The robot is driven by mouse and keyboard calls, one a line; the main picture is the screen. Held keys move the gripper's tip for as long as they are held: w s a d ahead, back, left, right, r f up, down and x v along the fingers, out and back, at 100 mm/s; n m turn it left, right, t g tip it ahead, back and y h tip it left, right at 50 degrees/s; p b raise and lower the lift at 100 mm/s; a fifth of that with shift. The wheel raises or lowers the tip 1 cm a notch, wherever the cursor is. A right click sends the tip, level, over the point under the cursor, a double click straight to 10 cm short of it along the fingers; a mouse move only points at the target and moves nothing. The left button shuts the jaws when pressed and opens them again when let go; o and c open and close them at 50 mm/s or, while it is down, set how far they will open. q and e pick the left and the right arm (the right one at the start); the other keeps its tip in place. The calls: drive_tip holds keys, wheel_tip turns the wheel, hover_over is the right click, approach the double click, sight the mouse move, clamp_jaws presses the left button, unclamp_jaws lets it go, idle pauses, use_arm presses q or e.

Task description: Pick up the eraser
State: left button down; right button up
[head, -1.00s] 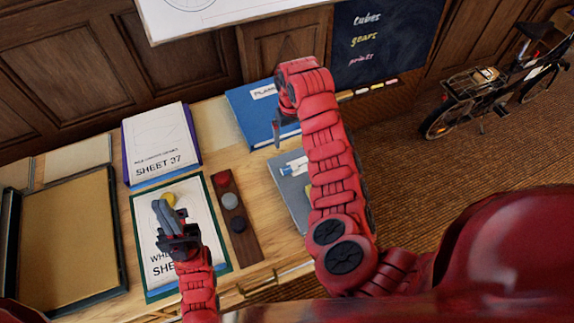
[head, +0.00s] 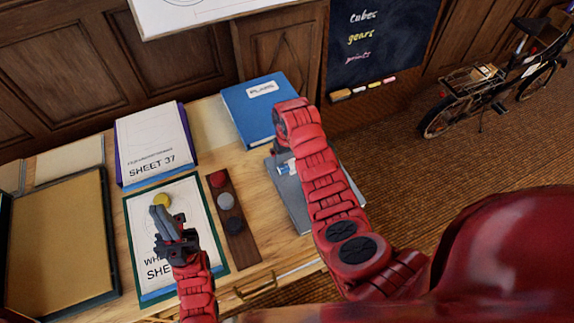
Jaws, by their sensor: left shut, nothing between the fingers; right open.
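A small white block with a blue band, which looks like the eraser (head: 284,169), lies on the grey book (head: 293,205) at the right of the desk. My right gripper (head: 281,150) is at the far side of it, close above, and my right arm covers part of it. I cannot tell whether they touch. That gripper is open; its fingers are mostly hidden. My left gripper (head: 159,218) is shut and empty over the green-edged sheet (head: 186,200), beside a yellow disc (head: 162,200).
A blue PLANS binder (head: 250,112) lies behind the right gripper. A dark strip with red, grey and black discs (head: 238,250) lies between the grippers. A SHEET 37 stack (head: 150,140) is at the back left. The chalkboard ledge (head: 362,92) holds a tan block and chalks.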

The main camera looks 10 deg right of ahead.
sight(287, 168)
drive_tip(key=shift+f, duration=1.3)
drive_tip(key=c, duration=1.2)
